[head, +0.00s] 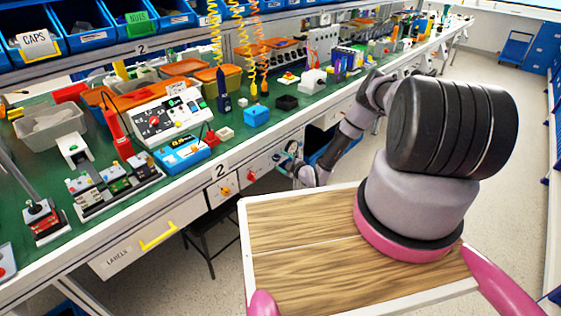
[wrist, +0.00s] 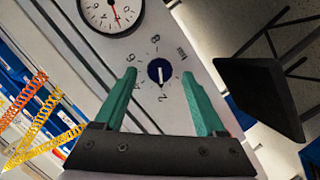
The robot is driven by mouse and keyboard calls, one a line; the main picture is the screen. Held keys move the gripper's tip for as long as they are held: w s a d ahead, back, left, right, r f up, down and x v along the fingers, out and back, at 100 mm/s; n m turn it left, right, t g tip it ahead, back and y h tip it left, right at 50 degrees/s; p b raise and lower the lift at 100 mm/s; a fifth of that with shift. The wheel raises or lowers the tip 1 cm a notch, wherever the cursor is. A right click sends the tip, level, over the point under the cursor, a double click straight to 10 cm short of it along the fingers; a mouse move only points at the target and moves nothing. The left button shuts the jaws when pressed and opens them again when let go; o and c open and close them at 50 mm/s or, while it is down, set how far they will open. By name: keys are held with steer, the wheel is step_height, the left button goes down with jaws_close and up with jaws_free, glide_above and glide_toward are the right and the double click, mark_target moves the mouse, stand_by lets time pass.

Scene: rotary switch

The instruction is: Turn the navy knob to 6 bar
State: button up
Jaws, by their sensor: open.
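The navy knob (wrist: 152,67) is round with a white mark, on a pale panel in the wrist view. Its mark runs nearly up and down in the picture, its lower end towards the printed 2. In the head view my gripper (head: 289,158) is at the panel under the bench edge and the knob cannot be made out.
A dial gauge (wrist: 112,14) with a red needle sits above the knob. A red knob (head: 252,176) and an orange knob (head: 225,190) are on the bench front to the left. A black stool seat (wrist: 260,98) stands to the right in the wrist view.

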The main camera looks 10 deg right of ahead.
steer(key=shift+w+a+f, duration=0.15)
steer(key=shift+w+a, duration=0.1)
steer(key=shift+w, duration=0.4)
jaws_close()
